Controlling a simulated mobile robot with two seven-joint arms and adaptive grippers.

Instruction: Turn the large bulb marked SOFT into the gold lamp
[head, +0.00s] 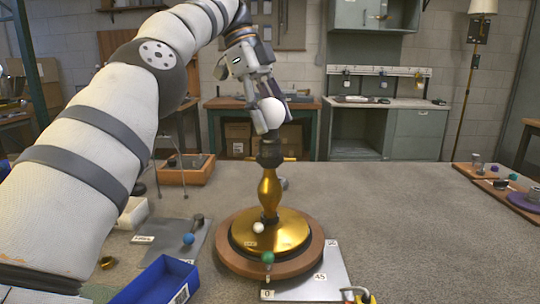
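The gold lamp (269,192) stands upright on a round wooden turntable (227,254), with a dark socket (269,154) at its top. A large white bulb (270,113) is right above the socket, upright as far as I can see. My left gripper (267,120) points down from above with its fingers on both sides of the bulb, shut on it. I cannot see any SOFT marking on the bulb. The bulb's lower end is at the socket's top; how far it sits inside is hidden. My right gripper is not in the head view.
A blue bin (160,283) stands at the front left, near a grey mat with a blue ball (188,239). A wooden tray (187,172) lies behind. More trays (490,176) with small parts are at the far right. The table's middle right is clear.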

